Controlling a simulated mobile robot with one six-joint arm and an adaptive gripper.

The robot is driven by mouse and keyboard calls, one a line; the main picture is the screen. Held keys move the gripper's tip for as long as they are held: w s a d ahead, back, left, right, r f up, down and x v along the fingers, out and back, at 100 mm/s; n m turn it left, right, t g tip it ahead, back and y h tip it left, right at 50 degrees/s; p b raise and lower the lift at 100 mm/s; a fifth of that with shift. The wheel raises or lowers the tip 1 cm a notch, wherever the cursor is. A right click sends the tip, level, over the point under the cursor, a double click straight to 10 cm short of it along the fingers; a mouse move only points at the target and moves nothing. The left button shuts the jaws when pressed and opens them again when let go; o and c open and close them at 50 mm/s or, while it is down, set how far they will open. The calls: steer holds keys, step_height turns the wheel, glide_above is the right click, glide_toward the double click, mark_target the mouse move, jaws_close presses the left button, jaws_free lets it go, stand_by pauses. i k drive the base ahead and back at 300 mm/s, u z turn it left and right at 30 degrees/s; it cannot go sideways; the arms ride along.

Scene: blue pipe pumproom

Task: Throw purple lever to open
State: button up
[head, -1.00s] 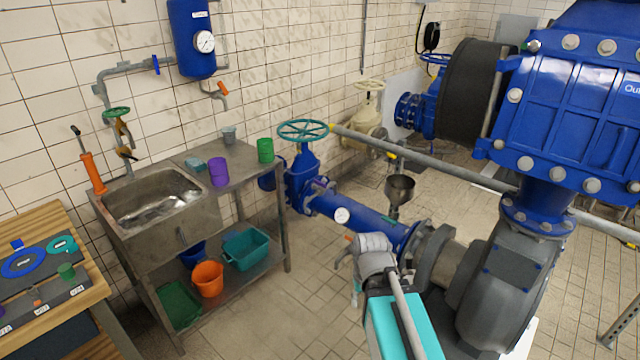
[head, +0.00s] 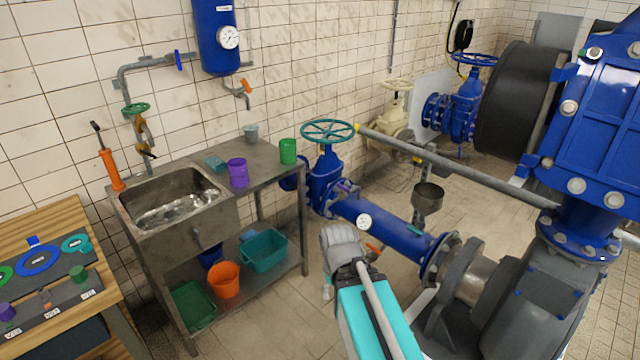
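I cannot clearly make out a purple lever. A small purplish piece (head: 346,186) shows at the flange beside the blue gate valve (head: 325,178), too small to identify. A small orange handle (head: 374,247) shows low beside the blue pipe (head: 385,223), just right of my wrist. My arm reaches up from the bottom middle, with the grey wrist in front of the floor between the sink bench and the pipe. My gripper's fingers are mostly hidden behind the wrist, so their opening and any contact do not show.
A steel sink bench (head: 275,166) stands left, holding a purple cup (head: 238,172) and a green cup (head: 288,151). A wooden table (head: 40,225) is front left. A large grey pump (head: 545,290) blocks the right. Tiled floor is open between bench and pipe.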

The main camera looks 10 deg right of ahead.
mark_target(343, 188)
steer(key=u, duration=0.35)
steer(key=i, duration=1.55)
steer(key=z, duration=0.55)
steer(key=i, duration=0.5)
steer(key=z, duration=0.45)
steer(key=k, duration=0.9)
steer(key=z, duration=0.15)
steer(key=i, duration=0.35)
